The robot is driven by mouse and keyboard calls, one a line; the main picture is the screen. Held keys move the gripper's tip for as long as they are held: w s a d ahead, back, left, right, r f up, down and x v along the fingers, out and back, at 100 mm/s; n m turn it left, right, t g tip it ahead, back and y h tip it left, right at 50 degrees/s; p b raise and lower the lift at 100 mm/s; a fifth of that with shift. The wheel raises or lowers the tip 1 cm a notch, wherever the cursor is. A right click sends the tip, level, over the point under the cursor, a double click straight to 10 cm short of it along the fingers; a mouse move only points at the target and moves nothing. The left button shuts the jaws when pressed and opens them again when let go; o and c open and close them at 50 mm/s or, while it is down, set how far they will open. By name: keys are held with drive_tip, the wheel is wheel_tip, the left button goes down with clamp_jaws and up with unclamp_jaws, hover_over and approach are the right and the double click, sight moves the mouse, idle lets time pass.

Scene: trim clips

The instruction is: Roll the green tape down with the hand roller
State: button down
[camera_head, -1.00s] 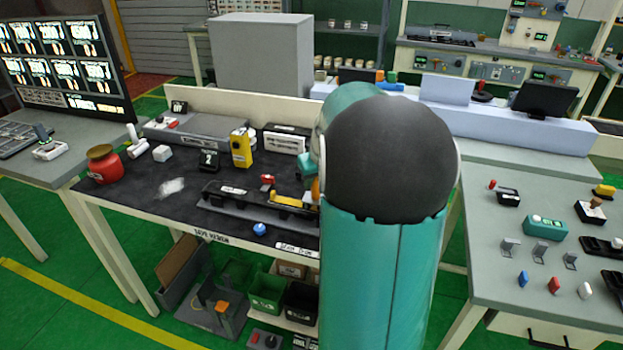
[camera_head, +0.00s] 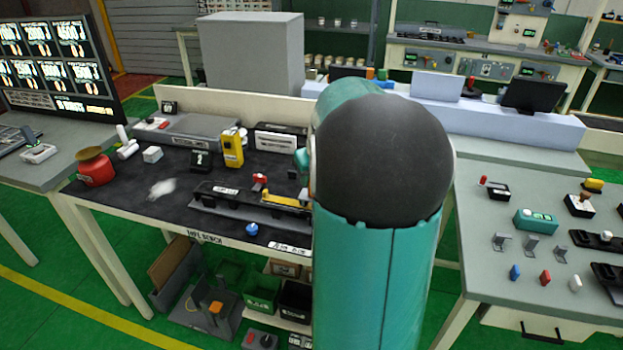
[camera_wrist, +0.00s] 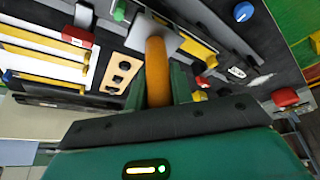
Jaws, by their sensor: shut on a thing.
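My gripper (camera_wrist: 158,88) is shut on the orange handle of the hand roller (camera_wrist: 157,62) in the wrist view. The handle points away from me toward a grey plate-like part on the dark bench. A small green piece (camera_wrist: 119,11) shows at the top, left of the handle; I cannot tell if it is the green tape. In the head view my arm hides the gripper and most of the roller. A dark fixture with a yellow strip (camera_head: 285,201) lies on the bench beside my arm; no green tape can be made out there.
The tape bench (camera_head: 130,205) also holds a red pot (camera_head: 96,171), a yellow device (camera_head: 232,150), a blue knob (camera_head: 252,229) and a red-topped piece (camera_head: 259,180). A grey table (camera_head: 470,265) with small parts stands at right. Several yellow strips (camera_wrist: 45,55) lie left in the wrist view.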

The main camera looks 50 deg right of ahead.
drive_tip(key=shift+r, duration=3.5)
drive_tip(key=shift+s, duration=0.1)
